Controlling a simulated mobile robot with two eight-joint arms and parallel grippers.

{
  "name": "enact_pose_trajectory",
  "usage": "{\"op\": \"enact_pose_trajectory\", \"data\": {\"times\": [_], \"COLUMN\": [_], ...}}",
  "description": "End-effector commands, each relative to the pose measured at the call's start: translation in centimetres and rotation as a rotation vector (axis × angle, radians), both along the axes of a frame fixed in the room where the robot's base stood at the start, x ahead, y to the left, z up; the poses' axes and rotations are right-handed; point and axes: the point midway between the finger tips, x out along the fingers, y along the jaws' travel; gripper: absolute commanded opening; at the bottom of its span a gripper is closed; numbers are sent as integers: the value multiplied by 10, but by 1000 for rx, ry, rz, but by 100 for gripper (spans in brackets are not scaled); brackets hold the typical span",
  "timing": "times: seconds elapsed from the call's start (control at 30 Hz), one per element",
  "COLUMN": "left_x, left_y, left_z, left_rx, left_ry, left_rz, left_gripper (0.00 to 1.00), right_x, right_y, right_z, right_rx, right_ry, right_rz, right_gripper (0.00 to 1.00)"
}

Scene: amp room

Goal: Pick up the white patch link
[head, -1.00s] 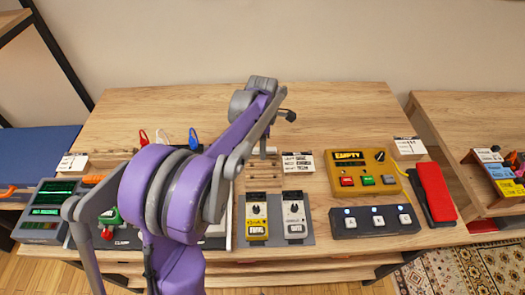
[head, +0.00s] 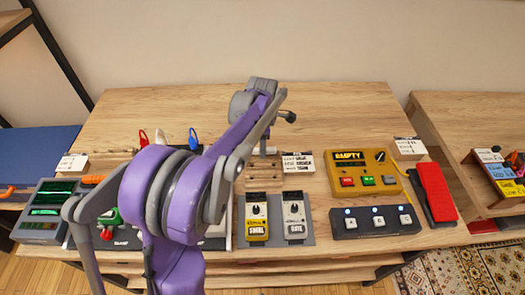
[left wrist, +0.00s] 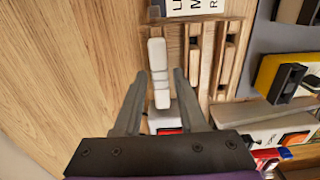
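The white patch link (left wrist: 158,62) is a slim white bar in the left wrist view, beside the slotted wooden rack (left wrist: 207,65). My left gripper (left wrist: 160,82) is open, with one finger on each side of the link and gaps visible between. In the head view my left gripper (head: 263,143) is over the back edge of the wooden rack (head: 263,180), small and partly hidden by my arm. Whether the link stands in a slot cannot be told. My right gripper is not in view.
A label card (head: 298,163) stands right of the rack. A yellow pedal (head: 256,220) and a white pedal (head: 294,218) sit in front. A yellow box (head: 360,172) is farther right. Red, white and blue loops (head: 193,138) rise behind my arm. The table's back is clear.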

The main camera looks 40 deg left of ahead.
Motion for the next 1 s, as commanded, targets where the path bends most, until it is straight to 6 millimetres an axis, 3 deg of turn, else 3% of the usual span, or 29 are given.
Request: {"op": "enact_pose_trajectory", "data": {"times": [0.03,0.2,0.67,0.77,1.0], "left_x": [0,0,0,0,0], "left_y": [0,0,0,0,0], "left_z": [0,0,5,17,68], "left_rx": [0,0,0,0,0], "left_ry": [0,0,0,0,0], "left_rz": [0,0,0,0,1], "left_gripper": [29,0,0,0,0], "right_x": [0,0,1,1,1], "right_y": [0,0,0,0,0], "right_z": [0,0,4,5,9], "right_rx": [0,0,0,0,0], "right_ry": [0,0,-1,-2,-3], "right_rz": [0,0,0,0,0], "right_gripper": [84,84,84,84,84]}}
